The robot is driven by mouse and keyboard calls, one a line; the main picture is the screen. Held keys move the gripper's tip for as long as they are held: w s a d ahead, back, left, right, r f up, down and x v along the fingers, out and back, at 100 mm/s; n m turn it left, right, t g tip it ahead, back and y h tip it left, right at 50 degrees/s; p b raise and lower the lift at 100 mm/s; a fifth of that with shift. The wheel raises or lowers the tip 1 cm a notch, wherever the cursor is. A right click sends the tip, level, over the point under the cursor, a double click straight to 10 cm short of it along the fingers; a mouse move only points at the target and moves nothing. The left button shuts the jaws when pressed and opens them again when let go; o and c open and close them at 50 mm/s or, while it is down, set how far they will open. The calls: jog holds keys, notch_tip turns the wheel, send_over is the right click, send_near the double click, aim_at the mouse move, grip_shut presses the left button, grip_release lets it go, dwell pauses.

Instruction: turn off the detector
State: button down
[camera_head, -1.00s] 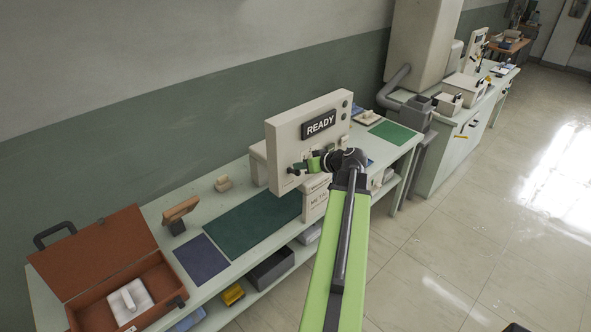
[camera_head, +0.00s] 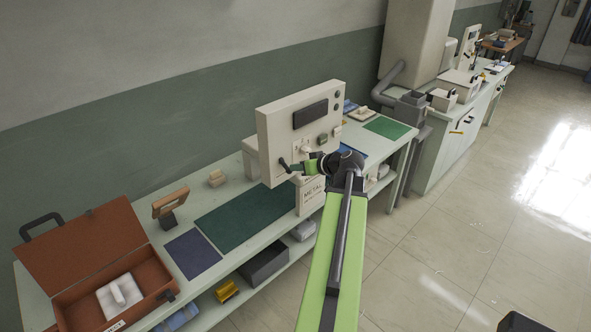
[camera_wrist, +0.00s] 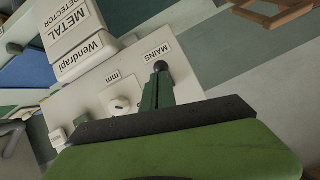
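The metal detector (camera_head: 276,130) is a pale upright panel standing on the bench, and its dark display (camera_head: 310,114) is blank. A dark lever (camera_head: 284,164) sticks out at the panel's lower left. In the wrist view its black knob (camera_wrist: 160,67) lies beside the MAINS label (camera_wrist: 156,52). My gripper (camera_head: 306,167) is in front of the panel's lower part, close to the lever. In the wrist view my green fingers (camera_wrist: 158,92) look closed together, with their tips at the knob. Whether they touch it I cannot tell.
On the bench (camera_head: 237,182) lie a dark green mat (camera_head: 245,215) and a blue mat (camera_head: 192,254). An open brown case (camera_head: 80,250) and a wooden-topped stand (camera_head: 170,204) are at the left.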

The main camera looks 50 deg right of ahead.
jog(key=shift+s+a+f, duration=0.1)
jog(key=shift+a+f, duration=0.2)
jog(key=shift+f, duration=0.25)
notch_tip(320, 180, up, 4)
jog(key=s+d+p, duration=0.1)
jog(key=s+p, duration=0.1)
jog(key=p, duration=0.2)
jog(key=s+f+b, duration=0.2)
jog(key=s+b, duration=0.1)
jog(key=s, duration=0.6)
jog(key=shift+s+a+f, duration=0.15)
jog(key=shift+s+a, duration=0.1)
jog(key=shift+s, duration=0.05)
jog(key=shift+w, duration=0.1)
